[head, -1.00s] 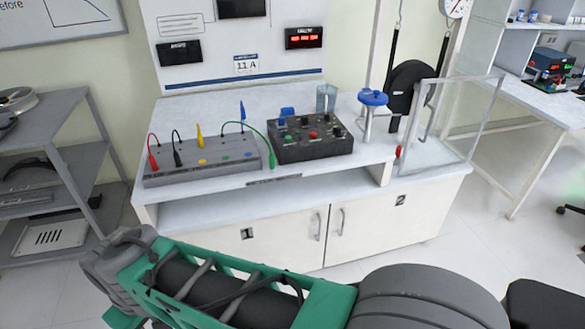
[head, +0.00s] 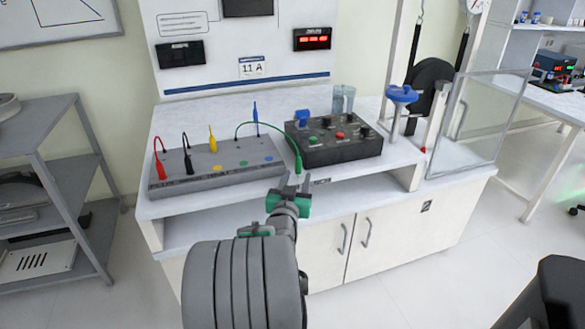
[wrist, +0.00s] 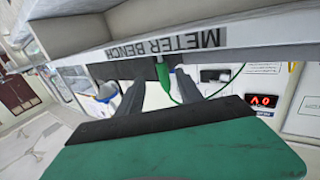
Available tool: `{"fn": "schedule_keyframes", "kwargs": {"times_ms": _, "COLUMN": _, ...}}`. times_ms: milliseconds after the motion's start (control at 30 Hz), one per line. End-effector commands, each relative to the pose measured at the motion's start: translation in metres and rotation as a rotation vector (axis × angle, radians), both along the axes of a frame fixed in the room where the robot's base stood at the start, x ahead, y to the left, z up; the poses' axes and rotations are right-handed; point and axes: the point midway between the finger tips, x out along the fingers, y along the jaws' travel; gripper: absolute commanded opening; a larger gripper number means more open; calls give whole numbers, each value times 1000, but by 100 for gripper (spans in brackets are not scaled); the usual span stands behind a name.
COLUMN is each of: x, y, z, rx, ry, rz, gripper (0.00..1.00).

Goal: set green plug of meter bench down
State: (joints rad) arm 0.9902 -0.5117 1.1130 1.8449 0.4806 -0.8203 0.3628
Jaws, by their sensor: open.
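The green plug (head: 298,163) is at the bench's front edge, at the end of a green lead that arcs from the grey socket board (head: 215,170). My gripper (head: 295,180) is open just in front of the plug, its fingers pointing toward the bench. In the wrist view, the green plug (wrist: 164,76) shows between the two spread fingers (wrist: 158,88), with a visible gap on each side. Whether the plug touches the bench top is hard to tell. The METER BENCH label (wrist: 166,44) is close to the fingers.
Red (head: 160,166), black (head: 188,160), yellow (head: 212,140) and blue (head: 256,118) plugs stand on the socket board. A black control box (head: 335,145) sits right of the plug. A blue-topped stand (head: 400,97) and a clear panel (head: 480,120) are farther right.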

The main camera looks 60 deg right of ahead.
Motion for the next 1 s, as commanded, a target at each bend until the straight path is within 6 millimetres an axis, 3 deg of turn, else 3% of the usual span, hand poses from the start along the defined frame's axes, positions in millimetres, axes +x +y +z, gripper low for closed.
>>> {"fn": "schedule_keyframes", "kwargs": {"times_ms": 300, "x": 18, "y": -48, "z": 8, "rx": 4, "ry": 0, "rz": 1, "gripper": 43}}
{"fn": "schedule_keyframes", "kwargs": {"times_ms": 567, "x": 20, "y": -52, "z": 10, "rx": 3, "ry": 1, "rz": 3, "gripper": 43}}
{"fn": "schedule_keyframes", "kwargs": {"times_ms": 1000, "x": 20, "y": -52, "z": 10, "rx": 4, "ry": 1, "rz": 4, "gripper": 7}}
